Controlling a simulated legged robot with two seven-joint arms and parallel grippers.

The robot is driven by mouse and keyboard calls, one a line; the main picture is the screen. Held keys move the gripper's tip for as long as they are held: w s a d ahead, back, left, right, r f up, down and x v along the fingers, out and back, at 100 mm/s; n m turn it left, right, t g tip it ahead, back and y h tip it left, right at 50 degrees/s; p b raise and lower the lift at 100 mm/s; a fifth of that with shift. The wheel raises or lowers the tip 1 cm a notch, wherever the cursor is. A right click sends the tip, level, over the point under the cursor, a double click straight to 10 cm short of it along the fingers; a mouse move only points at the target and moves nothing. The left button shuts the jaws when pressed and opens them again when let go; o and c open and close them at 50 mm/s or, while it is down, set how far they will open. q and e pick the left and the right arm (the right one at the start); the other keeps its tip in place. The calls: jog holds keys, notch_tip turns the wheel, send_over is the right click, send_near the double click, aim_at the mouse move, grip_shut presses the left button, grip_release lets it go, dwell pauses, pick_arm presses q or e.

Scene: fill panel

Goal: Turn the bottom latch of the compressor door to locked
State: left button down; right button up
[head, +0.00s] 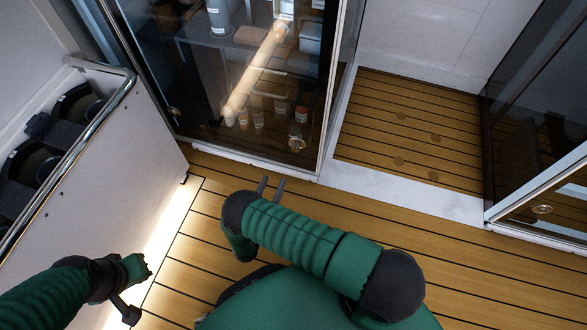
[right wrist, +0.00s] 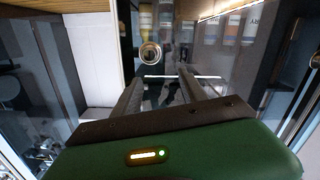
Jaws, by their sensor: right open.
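A glass door (head: 250,158) with a pale frame stands ahead, at the top of the head view. A small round metal latch (head: 297,144) sits low on it near its right edge; its turn position is too small to tell. In the right wrist view the round latch (right wrist: 150,53) is just beyond the fingertips, slightly left of their middle. My right gripper (head: 271,184) is open and empty, below and left of the latch, apart from it. Its two fingers (right wrist: 162,78) point at the glass. My left gripper (head: 126,305) is low at the left, its fingers unclear.
Bottles and jars (head: 257,112) stand behind the glass. Another glass door (head: 535,140) with a round latch (head: 542,209) is at the right. A white cabinet with a metal rail (head: 85,150) stands at the left. The plank floor (head: 460,265) is clear at the lower right.

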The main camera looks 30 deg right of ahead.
pick_arm(q)
jog(key=s+b+x, duration=0.1)
jog(key=b+x, duration=0.5)
jog(key=x, duration=0.1)
jog(key=shift+s+f+b, duration=0.2)
jog(key=shift+f+b, duration=0.1)
jog(key=shift+f, duration=0.1)
pick_arm(e)
jog(key=w+d+f+h, duration=0.1)
jog(key=w+d, duration=0.7)
jog(key=d, duration=0.6)
pick_arm(q)
jog(key=shift+a, duration=0.1)
pick_arm(e)
jog(key=shift+w+f, duration=0.1)
jog(key=shift+c, duration=0.2)
grip_shut()
